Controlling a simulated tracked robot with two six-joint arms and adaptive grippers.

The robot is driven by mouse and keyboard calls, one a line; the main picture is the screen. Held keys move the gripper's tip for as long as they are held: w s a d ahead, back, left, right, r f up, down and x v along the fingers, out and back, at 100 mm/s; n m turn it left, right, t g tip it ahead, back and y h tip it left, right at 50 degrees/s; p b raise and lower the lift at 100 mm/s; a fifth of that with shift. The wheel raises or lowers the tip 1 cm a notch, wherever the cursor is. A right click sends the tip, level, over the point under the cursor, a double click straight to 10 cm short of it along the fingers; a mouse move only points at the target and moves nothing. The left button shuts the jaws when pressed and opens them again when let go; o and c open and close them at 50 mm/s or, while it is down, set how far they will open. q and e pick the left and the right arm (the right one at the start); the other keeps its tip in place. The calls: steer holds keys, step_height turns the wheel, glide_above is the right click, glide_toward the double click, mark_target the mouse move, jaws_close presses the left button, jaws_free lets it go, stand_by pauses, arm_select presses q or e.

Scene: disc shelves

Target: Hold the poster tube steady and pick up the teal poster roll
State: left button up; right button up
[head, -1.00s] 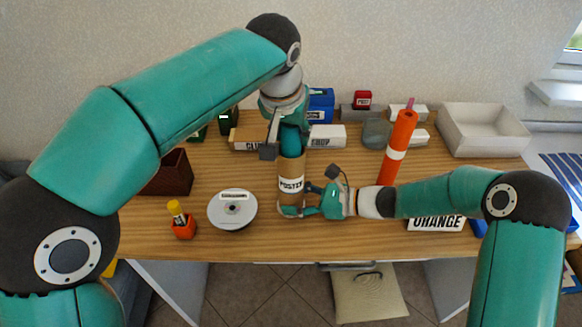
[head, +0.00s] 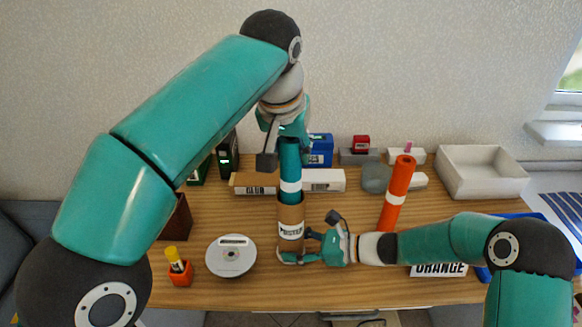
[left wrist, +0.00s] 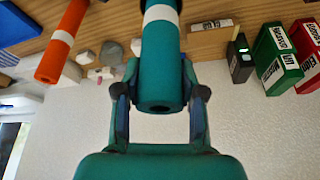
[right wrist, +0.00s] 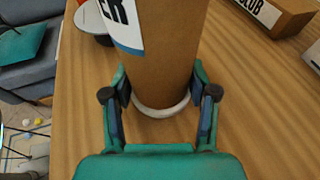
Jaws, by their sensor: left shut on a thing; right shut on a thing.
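The poster tube (head: 290,215) is a brown cardboard cylinder with a white label, upright on the table in the head view. My right gripper (head: 300,258) is shut on its lower part from the right; the right wrist view shows the brown tube (right wrist: 170,50) between the fingers. The teal poster roll (head: 290,165) with a white band stands upright, its lower end hidden inside the tube. My left gripper (head: 288,130) is shut on the roll's upper end. The left wrist view shows the teal roll (left wrist: 160,65) between the left fingers.
An orange roll (head: 397,190) stands right of the tube. Behind are labelled boxes (head: 320,150) and an empty white tray (head: 483,172). An ORANGE sign (head: 438,270) stands near the right forearm.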

arm_select(q)
steer(key=shift+r, duration=1.55)
arm_select(e)
steer(key=o, duration=0.9)
steer(key=shift+o, duration=0.2)
steer(key=shift+d, duration=0.15)
